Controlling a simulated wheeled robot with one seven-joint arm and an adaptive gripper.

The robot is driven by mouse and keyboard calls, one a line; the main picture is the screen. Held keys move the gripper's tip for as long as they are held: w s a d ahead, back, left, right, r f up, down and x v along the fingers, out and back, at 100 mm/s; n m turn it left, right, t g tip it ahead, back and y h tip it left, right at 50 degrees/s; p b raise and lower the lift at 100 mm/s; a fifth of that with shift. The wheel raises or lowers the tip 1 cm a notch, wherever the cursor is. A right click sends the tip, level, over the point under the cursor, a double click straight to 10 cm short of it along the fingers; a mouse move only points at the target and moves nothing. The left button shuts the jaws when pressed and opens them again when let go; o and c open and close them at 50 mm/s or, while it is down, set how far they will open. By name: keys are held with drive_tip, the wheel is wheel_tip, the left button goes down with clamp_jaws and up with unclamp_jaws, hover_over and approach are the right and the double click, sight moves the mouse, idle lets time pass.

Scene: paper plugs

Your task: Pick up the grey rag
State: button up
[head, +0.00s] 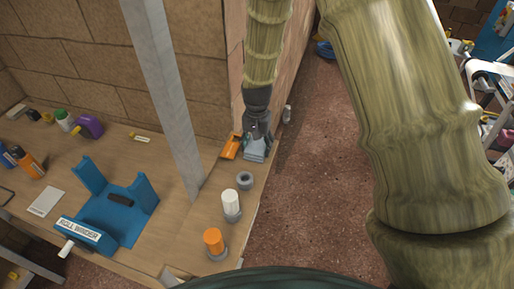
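My gripper (257,134) points down at the far right corner of the wooden bench, small in the head view. A blue-grey, folded-looking thing (254,154), which looks like the grey rag, lies right below the fingertips. The fingers overlap its upper part in the picture. I cannot tell whether they touch it or are closed on it. Part of it is hidden behind the gripper.
An orange scoop-like thing (231,147) lies just left of the gripper. A grey ring (244,180), a white plug (231,204) and an orange plug (213,243) stand along the bench's right edge. A grey post (165,90) and blue roll winder (120,205) are further left.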

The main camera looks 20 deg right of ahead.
sight(257, 146)
drive_tip(key=shift+r, duration=0.1)
idle(0.3)
drive_tip(key=shift+r+b, duration=1)
drive_tip(key=shift+r, duration=0.35)
drive_tip(key=shift+s+r, duration=0.25)
drive_tip(key=s+r+b, duration=0.1)
drive_tip(key=s+b, duration=0.4)
drive_tip(key=s, duration=1)
drive_tip(key=shift+s+a+r, duration=0.25)
drive_tip(key=shift+a+r, duration=0.05)
drive_tip(key=shift+a, duration=0.1)
drive_tip(key=o, duration=0.5)
drive_tip(key=c, duration=0.4)
